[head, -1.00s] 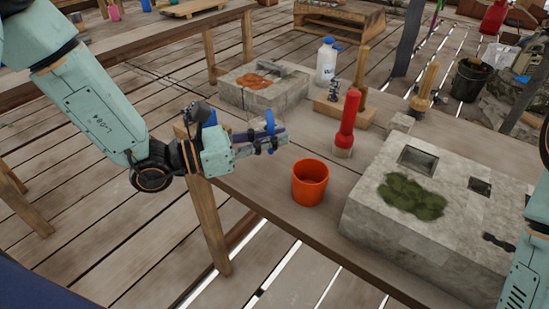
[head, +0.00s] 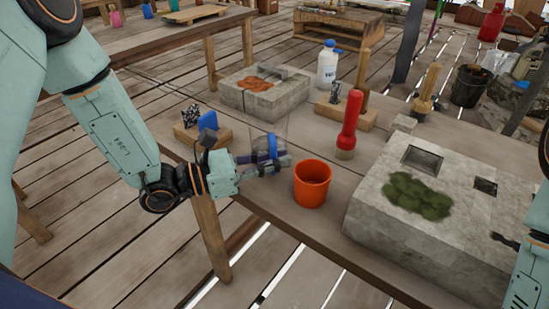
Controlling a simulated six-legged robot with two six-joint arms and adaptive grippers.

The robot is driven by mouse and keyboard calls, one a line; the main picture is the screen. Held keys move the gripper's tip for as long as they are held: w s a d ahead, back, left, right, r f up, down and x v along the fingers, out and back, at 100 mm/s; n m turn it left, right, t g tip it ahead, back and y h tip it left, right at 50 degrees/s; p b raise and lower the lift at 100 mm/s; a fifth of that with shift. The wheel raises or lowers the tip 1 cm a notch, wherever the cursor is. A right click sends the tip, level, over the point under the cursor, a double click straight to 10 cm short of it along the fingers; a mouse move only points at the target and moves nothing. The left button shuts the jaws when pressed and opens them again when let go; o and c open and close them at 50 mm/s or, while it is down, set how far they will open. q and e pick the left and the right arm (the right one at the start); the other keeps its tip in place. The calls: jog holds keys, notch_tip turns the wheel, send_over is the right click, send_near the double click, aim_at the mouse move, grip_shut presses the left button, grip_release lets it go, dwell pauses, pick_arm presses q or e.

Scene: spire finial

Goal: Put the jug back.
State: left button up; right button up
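A clear, see-through jug (head: 284,128) with a blue part stands out above the near edge of the workbench in the head view, left of the orange bucket. My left gripper (head: 270,163) is at the jug's blue part, with its fingers closed around it. The fingers hide some of the jug's lower part, and I cannot tell whether its base touches the bench. My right arm shows at the right edge, but its gripper is out of view.
An orange bucket (head: 312,184) stands just right of my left gripper. A wooden block with a blue piece (head: 203,135) sits at the bench's left end.

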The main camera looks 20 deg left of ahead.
pick_arm(q)
jog(key=o, duration=0.4)
jog(key=shift+w, duration=0.15)
jog(key=shift+r+p, duration=0.25)
jog(key=shift+p, duration=0.1)
jog(key=shift+a, duration=0.35)
jog(key=p+v, duration=0.1)
jog(key=v, duration=0.3)
jog(key=shift+s, duration=0.2)
jog(key=p+v, duration=0.3)
jog(key=v, duration=0.4)
jog(key=shift+s, duration=0.2)
jog(key=shift+f, duration=0.1)
